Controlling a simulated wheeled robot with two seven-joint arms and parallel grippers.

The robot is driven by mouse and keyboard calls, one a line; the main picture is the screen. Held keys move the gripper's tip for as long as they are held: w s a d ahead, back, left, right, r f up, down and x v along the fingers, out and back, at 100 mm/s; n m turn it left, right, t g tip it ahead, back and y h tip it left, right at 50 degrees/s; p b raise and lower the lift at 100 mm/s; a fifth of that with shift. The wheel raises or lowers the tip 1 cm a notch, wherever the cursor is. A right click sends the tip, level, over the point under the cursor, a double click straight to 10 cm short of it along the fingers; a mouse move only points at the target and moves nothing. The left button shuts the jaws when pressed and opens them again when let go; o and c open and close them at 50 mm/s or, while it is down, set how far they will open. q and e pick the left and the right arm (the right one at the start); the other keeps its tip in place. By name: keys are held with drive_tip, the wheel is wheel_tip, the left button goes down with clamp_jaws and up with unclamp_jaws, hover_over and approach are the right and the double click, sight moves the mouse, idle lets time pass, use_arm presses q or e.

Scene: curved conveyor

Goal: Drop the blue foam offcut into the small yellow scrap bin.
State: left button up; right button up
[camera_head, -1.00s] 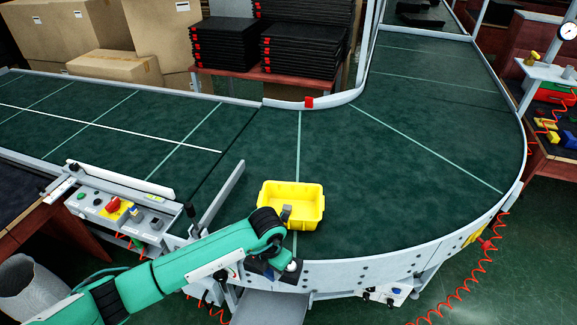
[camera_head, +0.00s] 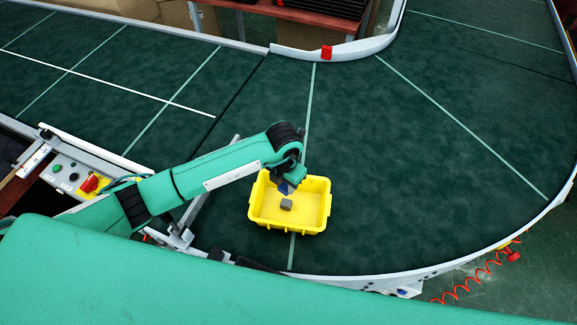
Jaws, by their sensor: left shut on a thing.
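My left gripper (camera_head: 288,184) points down over the bin's back-left part. It is shut on a small blue piece, the blue foam offcut (camera_head: 285,189), which shows just below the gripper and above the grey block. The fingers are small and partly hidden by the wrist. My right gripper is not in view.
The curved conveyor belt (camera_head: 420,170) is clear around the bin. A control box (camera_head: 75,175) with buttons stands at the left. A red coiled hose (camera_head: 480,270) hangs at the lower right.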

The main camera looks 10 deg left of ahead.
use_arm(q)
drive_tip(key=shift+s+f+b, duration=0.2)
drive_tip(key=shift+f+b, duration=0.1)
drive_tip(key=shift+f, duration=0.1)
wheel_tip(320, 180, down, 5)
drive_tip(key=b, duration=0.2)
drive_tip(key=shift+w+r+b, duration=0.1)
drive_tip(key=shift+r+b, duration=0.05)
drive_tip(key=shift+b, duration=0.25)
drive_tip(key=o, duration=1)
drive_tip(key=shift+o, duration=0.2)
